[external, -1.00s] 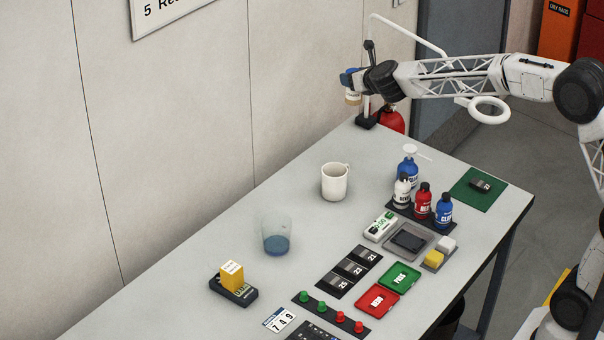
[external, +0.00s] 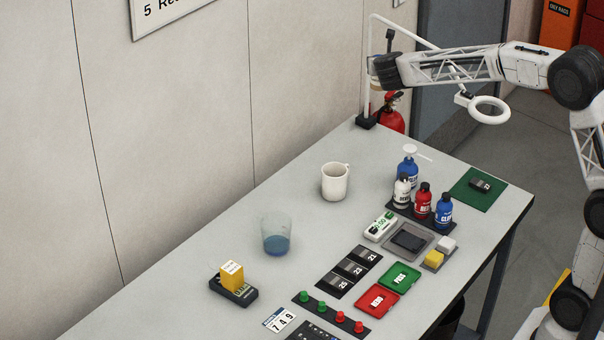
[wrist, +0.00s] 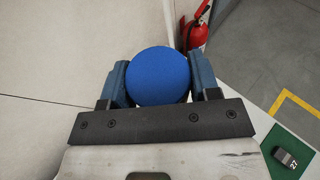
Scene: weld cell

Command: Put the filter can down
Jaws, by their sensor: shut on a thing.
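The filter can shows in the wrist view as a round blue top (wrist: 158,72). My gripper (wrist: 160,88) is shut on it, with one blue-grey finger on each side. In the external view my wrist is high at the back of the bench (external: 215,215), beside the lamp post. The can and fingers are mostly hidden there behind my wrist and the post. The can is held up, clear of the bench top.
A white mug (external: 335,182), a clear cup with blue liquid (external: 276,235) and several bottles (external: 423,202) stand on the bench. A ring lamp (external: 489,109) hangs near my forearm. A green mat (external: 466,199) holds a small dark block. Bare bench lies around the mug.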

